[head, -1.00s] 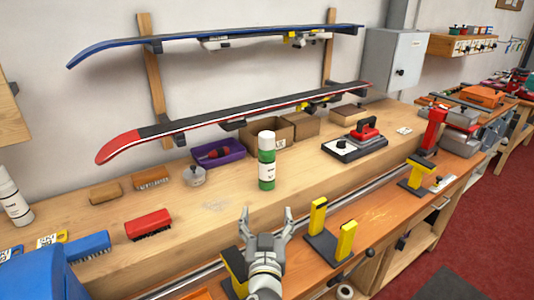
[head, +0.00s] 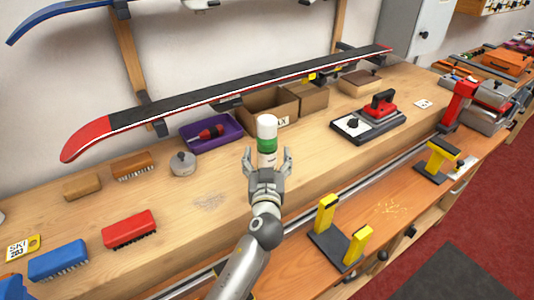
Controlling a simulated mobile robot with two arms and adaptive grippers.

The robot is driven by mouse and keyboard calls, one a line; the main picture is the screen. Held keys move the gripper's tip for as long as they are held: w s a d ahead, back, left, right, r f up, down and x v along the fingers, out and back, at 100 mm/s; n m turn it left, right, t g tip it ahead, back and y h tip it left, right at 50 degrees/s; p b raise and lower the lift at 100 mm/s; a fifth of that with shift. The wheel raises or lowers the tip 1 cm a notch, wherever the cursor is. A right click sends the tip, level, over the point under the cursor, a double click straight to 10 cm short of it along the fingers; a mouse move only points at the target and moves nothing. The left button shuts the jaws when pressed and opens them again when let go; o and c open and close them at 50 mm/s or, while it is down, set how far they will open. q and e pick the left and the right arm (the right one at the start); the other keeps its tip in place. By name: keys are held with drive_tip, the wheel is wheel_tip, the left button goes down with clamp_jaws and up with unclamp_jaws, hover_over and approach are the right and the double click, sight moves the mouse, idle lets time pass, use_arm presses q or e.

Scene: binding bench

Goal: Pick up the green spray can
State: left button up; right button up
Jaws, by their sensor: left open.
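The green spray can (head: 266,143) stands upright on the wooden bench, with a white cap, a green band and a white lower label. My left gripper (head: 267,157) is at the can, its two fingers spread to the left and right of it. The gripper is open, and I cannot tell whether either finger touches the can. The can's lower part is hidden behind the gripper. My right gripper is not in view.
A purple tray (head: 232,139) holding a red tool and cardboard boxes (head: 258,107) stand behind the can. A red-handled device (head: 381,104) sits to the right. Yellow vise posts (head: 326,213) rise in front. Brushes, such as a red one (head: 129,227), lie left.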

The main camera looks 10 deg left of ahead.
use_arm(q)
drive_tip(key=shift+w+a+r+p, duration=0.15)
drive_tip(key=shift+w+p, duration=0.2)
drive_tip(key=shift+w, duration=0.15)
drive_tip(key=shift+w+a+r+p, duration=0.1)
drive_tip(key=shift+w+p, duration=0.25)
drive_tip(key=shift+w, duration=0.15)
drive_tip(key=w, duration=0.1)
drive_tip(key=w+p, duration=0.1)
drive_tip(key=shift+w+a+f, duration=0.15)
drive_tip(key=shift+w+a, duration=0.2)
drive_tip(key=shift+w, duration=0.25)
drive_tip(key=shift+f, duration=0.1)
drive_tip(key=c, duration=1.1)
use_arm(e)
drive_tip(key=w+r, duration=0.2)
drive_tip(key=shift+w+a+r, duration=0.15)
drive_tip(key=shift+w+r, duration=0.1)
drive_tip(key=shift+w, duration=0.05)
